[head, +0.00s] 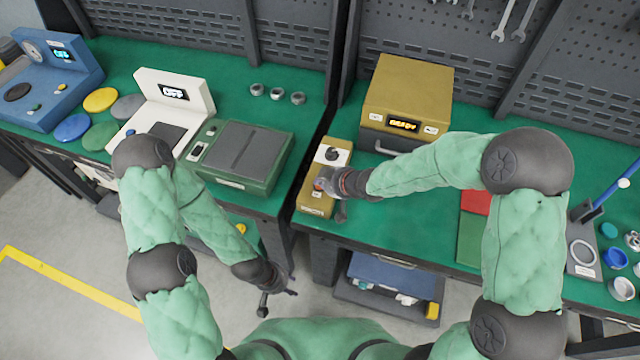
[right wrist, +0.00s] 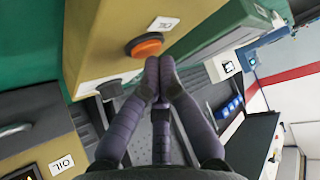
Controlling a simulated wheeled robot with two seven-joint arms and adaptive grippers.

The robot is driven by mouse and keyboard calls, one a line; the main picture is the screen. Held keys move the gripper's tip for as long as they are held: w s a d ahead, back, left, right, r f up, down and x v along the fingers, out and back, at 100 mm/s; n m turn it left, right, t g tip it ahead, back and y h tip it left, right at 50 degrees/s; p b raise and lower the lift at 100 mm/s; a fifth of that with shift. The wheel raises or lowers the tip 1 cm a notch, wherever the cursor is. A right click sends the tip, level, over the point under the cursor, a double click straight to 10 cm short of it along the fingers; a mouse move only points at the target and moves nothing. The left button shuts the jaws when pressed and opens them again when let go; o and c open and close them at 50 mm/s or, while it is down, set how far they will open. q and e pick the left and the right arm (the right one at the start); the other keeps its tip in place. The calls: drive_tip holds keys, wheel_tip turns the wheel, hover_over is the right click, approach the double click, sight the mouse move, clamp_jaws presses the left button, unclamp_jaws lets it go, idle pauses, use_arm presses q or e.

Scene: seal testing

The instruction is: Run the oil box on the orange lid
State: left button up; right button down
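The oil box (head: 410,85) is a mustard-yellow box with a lit display, at the back of the right-hand table; its front is closed. A corner of it with an OIL label shows in the right wrist view (right wrist: 45,135). The yellow control box (head: 312,203) in front of it has a dial and an orange button (right wrist: 148,46). My right gripper (head: 322,184) is shut and empty, fingertips (right wrist: 159,64) together right at the button; I cannot tell whether they touch it. My left gripper (head: 276,300) hangs open and empty beside the left table. I cannot make out an orange lid.
A green machine (head: 225,183), a white machine (head: 175,90) and a blue machine (head: 60,75) stand on the left table. Blue, green, grey and yellow discs (head: 100,100) lie between them. Red and green pads (head: 472,238) lie on the right table.

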drive_tip(key=shift+f, duration=0.35)
idle(0.4)
drive_tip(key=shift+r, duration=0.1)
drive_tip(key=shift+r+p, duration=0.55)
drive_tip(key=shift+r, duration=0.15)
wheel_tip(320, 180, up, 5)
drive_tip(key=p, duration=0.5)
idle(0.5)
idle(2.3)
